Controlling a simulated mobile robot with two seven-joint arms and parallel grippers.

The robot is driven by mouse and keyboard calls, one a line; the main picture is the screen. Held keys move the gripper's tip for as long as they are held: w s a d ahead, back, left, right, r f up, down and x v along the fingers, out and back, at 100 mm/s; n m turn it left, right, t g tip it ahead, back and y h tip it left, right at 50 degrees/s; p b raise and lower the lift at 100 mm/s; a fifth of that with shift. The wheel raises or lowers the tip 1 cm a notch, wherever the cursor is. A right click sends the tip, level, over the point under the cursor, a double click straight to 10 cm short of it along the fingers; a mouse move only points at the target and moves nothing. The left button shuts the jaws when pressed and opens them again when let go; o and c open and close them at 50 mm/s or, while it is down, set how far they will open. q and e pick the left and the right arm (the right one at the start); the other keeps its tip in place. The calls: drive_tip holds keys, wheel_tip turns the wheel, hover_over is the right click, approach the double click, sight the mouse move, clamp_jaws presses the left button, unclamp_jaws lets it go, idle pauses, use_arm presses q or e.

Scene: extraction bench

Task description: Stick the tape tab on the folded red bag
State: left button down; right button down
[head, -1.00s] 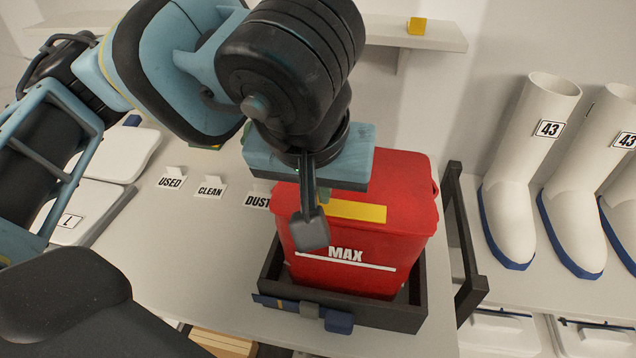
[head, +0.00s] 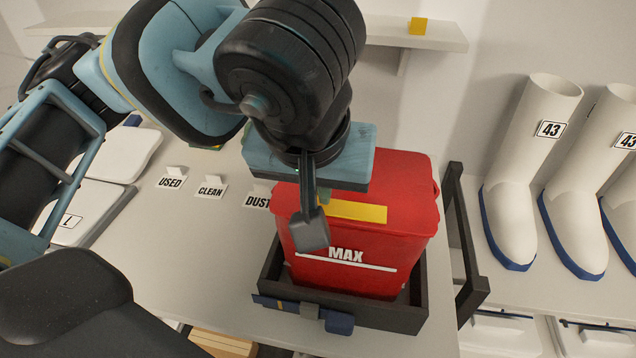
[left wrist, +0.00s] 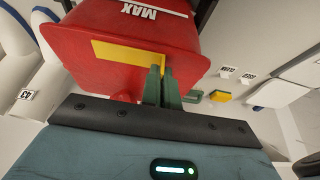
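The folded red bag (head: 400,215), marked MAX, stands upright in a dark open-topped tray (head: 380,315). A yellow strip, which looks like the tape tab (head: 352,211), lies flat along its top front edge. It also shows in the left wrist view (left wrist: 118,58). My left gripper (left wrist: 160,80) is over the bag's top, its green fingers close together at one end of the strip. In the head view, the wrist hides most of the fingers. My right gripper is not in view.
USED (head: 171,179), CLEAN (head: 211,187) and DUST (head: 258,198) signs stand left of the bag. A dark upright frame (head: 463,240) stands right of the tray, with white boots (head: 520,190) beyond. A yellow block (head: 417,26) sits on the back shelf.

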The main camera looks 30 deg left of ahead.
use_arm(q)
drive_tip(key=shift+f, duration=0.2)
drive_tip(key=c, duration=1.6)
unclamp_jaws()
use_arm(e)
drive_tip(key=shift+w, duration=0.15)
use_arm(q)
drive_tip(key=shift+r, duration=0.1)
drive_tip(key=v, duration=0.7)
drive_tip(key=shift+s+r+p, duration=0.15)
drive_tip(key=shift+r+p, duration=0.2)
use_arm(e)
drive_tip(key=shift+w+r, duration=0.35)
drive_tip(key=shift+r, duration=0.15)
use_arm(q)
drive_tip(key=shift+c, duration=0.4)
